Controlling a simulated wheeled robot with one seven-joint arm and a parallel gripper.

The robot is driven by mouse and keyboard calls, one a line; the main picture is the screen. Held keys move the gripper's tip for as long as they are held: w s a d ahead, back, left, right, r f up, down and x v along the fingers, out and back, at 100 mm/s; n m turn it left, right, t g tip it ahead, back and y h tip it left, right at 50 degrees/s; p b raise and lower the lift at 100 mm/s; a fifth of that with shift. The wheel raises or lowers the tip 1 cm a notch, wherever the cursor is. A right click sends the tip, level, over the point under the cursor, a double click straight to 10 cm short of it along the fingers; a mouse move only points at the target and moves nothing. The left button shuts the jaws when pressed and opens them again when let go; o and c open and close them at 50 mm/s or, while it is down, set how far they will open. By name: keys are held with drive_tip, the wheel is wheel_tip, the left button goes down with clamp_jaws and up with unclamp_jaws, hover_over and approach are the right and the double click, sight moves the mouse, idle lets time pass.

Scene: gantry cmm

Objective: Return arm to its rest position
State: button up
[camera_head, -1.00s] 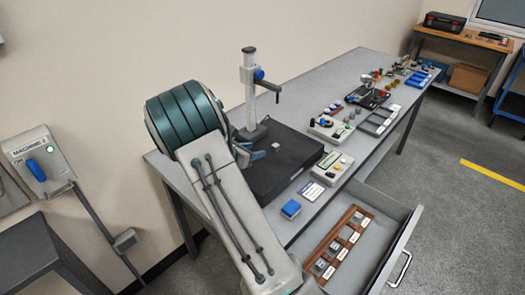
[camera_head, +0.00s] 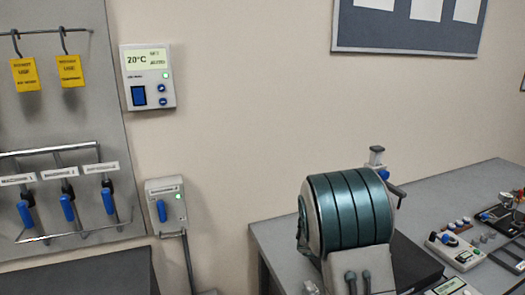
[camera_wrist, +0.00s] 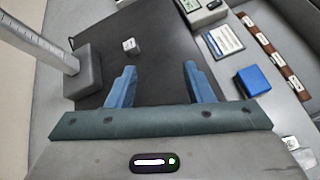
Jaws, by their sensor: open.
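My gripper (camera_wrist: 157,87) shows in the wrist view with its two blue fingers spread apart and nothing between them. It is above the black plate (camera_wrist: 155,40) on the workbench. A small light-coloured block (camera_wrist: 130,46) lies on that plate beyond the fingertips. In the head view my arm's large teal joint (camera_head: 350,210) stands in front of the bench, and my gripper is hidden behind it.
A measuring stand (camera_wrist: 84,75) rises at the left of the plate. The workbench (camera_head: 285,237) meets the wall, which carries a thermostat (camera_head: 148,77) and switch box (camera_head: 166,205).

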drive_tip(key=s+a+r+m+y, duration=0.3)
drive_tip(key=s+a+m, duration=0.2)
drive_tip(key=s, duration=0.3)
drive_tip(key=s+a+r+m+y, duration=0.3)
drive_tip(key=s+a+m+y, duration=0.1)
drive_tip(key=s, duration=0.5)
drive_tip(key=s+a+r+m+y, duration=0.3)
drive_tip(key=s+a+m+y, duration=0.1)
drive_tip(key=s+a+m, duration=0.3)
drive_tip(key=shift+s+r+m+t, duration=0.35)
drive_tip(key=shift+s+m, duration=0.35)
drive_tip(key=shift+s, duration=0.25)
